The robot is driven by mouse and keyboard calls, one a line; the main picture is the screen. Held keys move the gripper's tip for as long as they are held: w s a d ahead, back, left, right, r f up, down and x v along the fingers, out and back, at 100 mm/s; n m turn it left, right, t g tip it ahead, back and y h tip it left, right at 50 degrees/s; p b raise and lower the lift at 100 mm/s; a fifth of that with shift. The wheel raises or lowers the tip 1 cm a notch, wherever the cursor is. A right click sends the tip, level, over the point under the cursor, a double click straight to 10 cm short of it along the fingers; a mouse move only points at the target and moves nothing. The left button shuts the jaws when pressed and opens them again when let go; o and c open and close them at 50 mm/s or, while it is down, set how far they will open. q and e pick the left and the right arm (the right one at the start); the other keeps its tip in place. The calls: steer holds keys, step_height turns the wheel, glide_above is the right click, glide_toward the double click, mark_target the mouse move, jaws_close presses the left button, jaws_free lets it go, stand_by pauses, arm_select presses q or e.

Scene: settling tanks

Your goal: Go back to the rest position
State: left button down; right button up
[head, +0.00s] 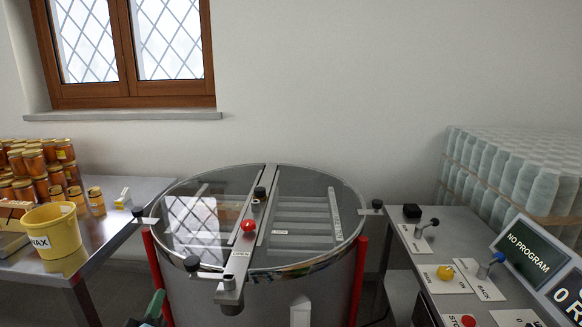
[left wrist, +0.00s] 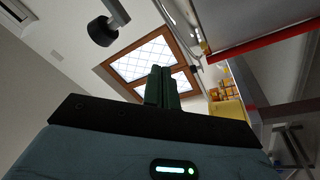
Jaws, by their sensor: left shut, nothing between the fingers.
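My left gripper (head: 155,303) shows at the bottom edge of the head view, just left of the round tank and in front of its red leg. Only its green fingers and a dark part show there. In the left wrist view its two green fingers (left wrist: 161,87) are pressed together, shut and empty. The round steel tank (head: 318,267) with a clear lid stands in the middle of the head view. My right gripper is not in view.
A steel table (head: 140,190) at left holds honey jars (head: 40,170) and a yellow wax bucket (head: 52,230). A control panel (head: 440,255) with levers and a screen (head: 533,251) stand at right. Stacked wrapped jars (head: 510,170) are behind. Red legs (head: 357,265) flank the tank.

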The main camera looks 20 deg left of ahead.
arm_select(q)
steer(key=s+d+f+m+g+h, duration=0.75)
steer(key=s+d+f+m, duration=0.35)
steer(key=s+d+f, duration=0.9)
steer(key=s+d+f+m+g, duration=0.3)
steer(key=s+d+f, duration=0.1)
steer(key=s, duration=0.5)
steer(key=shift+s+d+f+m+p, duration=0.15)
steer(key=shift+d+f+m+p, duration=0.2)
steer(key=shift+f, duration=0.2)
steer(key=shift+h, duration=0.25)
